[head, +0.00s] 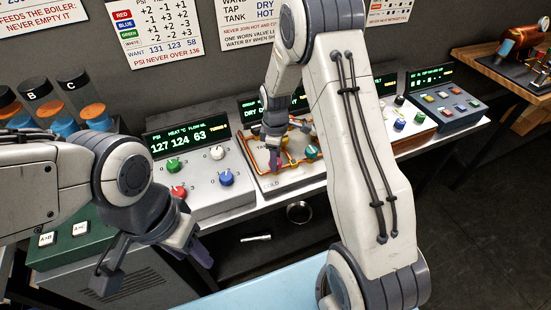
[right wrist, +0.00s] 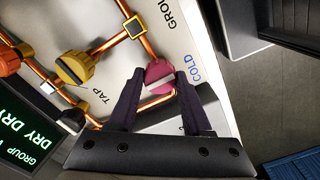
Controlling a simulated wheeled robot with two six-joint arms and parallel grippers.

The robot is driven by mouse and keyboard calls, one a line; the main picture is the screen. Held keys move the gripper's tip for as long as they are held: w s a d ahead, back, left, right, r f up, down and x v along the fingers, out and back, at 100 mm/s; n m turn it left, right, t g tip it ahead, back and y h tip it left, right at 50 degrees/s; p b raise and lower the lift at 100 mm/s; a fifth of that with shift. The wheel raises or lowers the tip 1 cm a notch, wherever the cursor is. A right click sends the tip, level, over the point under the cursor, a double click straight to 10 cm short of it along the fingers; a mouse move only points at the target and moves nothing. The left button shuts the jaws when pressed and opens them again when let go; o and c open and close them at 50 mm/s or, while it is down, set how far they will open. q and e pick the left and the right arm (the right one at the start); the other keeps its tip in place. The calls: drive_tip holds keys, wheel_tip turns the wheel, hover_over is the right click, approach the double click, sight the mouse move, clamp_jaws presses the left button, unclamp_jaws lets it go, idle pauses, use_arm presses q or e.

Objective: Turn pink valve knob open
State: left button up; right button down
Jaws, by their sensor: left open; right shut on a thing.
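The pink valve knob (right wrist: 159,71) sits on the pale panel beside the word COLD in the right wrist view, with a copper pipe reaching it. A pale bar crosses its face, lying nearly level in that view. My right gripper (right wrist: 159,76) is shut on the knob, one dark finger on either side. In the head view the right gripper (head: 284,157) is down at the valve panel (head: 287,185) and largely covers the knob.
Yellow (right wrist: 75,68) and orange (right wrist: 8,62) knobs stand near the pink one on the copper pipes. The display (right wrist: 28,130) reads DRY. A boiler box (head: 205,182) stands left of the panel.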

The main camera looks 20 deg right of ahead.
drive_tip(key=shift+m, duration=0.3)
drive_tip(key=m, duration=0.3)
drive_tip(key=shift+m, duration=0.4)
drive_tip(key=m, duration=0.4)
drive_tip(key=shift+m+b, duration=0.3)
drive_tip(key=shift+b, duration=0.1)
drive_tip(key=m, duration=0.8)
drive_tip(key=shift+r+m, duration=0.1)
drive_tip(key=shift+m, duration=0.2)
drive_tip(key=shift+w+m, duration=0.1)
drive_tip(key=shift+m, duration=0.2)
drive_tip(key=shift+c, duration=1.7)
unclamp_jaws()
